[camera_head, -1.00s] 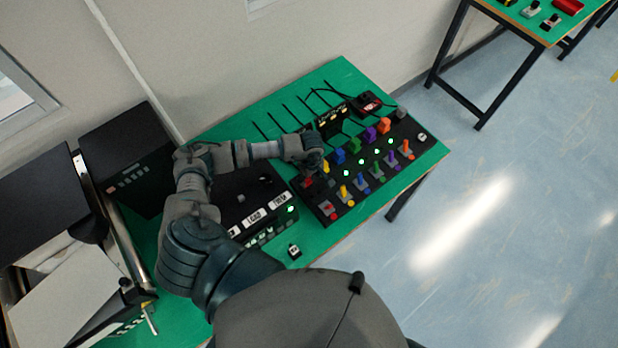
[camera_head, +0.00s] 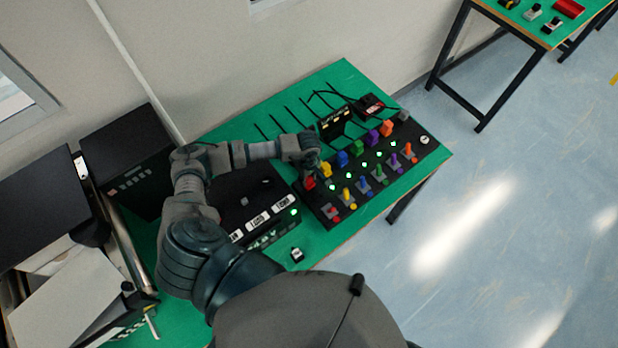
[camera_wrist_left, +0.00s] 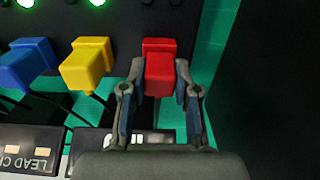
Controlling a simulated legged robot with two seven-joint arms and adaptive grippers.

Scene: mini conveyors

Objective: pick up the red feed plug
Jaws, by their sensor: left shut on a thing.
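The red feed plug (camera_wrist_left: 160,72) sits at the end of the plug row, against the black panel, in the left wrist view. In the head view it shows as a small red block (camera_head: 309,183) at the near left end of the row. My left gripper (camera_wrist_left: 160,85) has one finger on each side of the red plug and is shut on it. In the head view my left gripper (camera_head: 313,166) is at the panel's left corner, just above the red plug. My right gripper is not in view.
Yellow (camera_wrist_left: 88,62) and blue (camera_wrist_left: 28,62) plugs stand beside the red one. The black panel (camera_head: 330,215) also carries coloured switches and green lights. A black labelled box (camera_head: 240,190) stands left of it. A second green table (camera_head: 545,28) is at the upper right.

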